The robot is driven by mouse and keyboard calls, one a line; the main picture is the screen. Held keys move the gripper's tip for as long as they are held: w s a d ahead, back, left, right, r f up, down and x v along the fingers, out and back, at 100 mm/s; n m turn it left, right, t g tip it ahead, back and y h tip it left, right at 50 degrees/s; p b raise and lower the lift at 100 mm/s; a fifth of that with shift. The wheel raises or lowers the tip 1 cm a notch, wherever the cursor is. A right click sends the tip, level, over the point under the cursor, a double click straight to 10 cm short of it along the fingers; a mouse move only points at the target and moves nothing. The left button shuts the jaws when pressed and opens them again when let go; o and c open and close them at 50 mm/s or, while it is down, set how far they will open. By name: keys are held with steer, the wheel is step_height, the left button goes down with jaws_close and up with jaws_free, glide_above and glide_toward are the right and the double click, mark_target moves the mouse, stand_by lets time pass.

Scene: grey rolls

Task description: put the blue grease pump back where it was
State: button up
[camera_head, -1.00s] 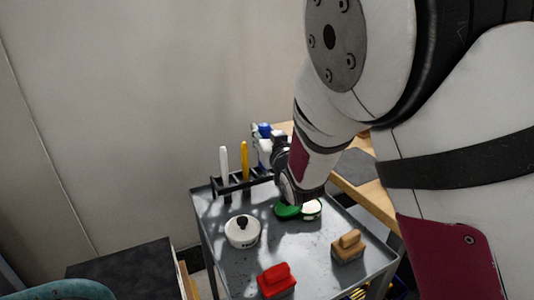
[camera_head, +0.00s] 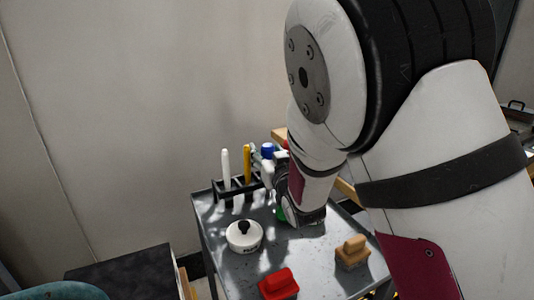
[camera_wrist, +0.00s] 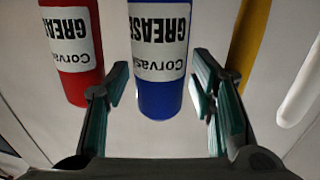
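The blue grease pump (camera_wrist: 161,90) is a blue cylinder with a white GREASE label. In the wrist view it lies between the two fingers of my gripper (camera_wrist: 160,92), with gaps to both. My gripper is open. In the head view the pump's blue top (camera_head: 268,150) shows at the right end of the black rack (camera_head: 232,188); my arm hides much of this area. The rack stands at the back edge of the grey cart top (camera_head: 222,273). I cannot tell whether the pump is seated in the rack.
A red grease cylinder (camera_wrist: 73,55) is beside the blue one. A yellow tool (camera_head: 247,163) and a white tool (camera_head: 226,166) stand upright in the rack. A white round pot (camera_head: 244,236), a red block (camera_head: 278,284) and a tan block (camera_head: 352,252) are on the cart.

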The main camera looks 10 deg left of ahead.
steer(key=shift+f, duration=0.1)
steer(key=shift+s+d+p, duration=0.1)
steer(key=shift+s+p, duration=0.15)
steer(key=shift+p, duration=0.15)
steer(key=p+v, duration=0.1)
steer(key=v, duration=1.2)
steer(key=shift+s+d, duration=0.1)
steer(key=shift+d, duration=0.05)
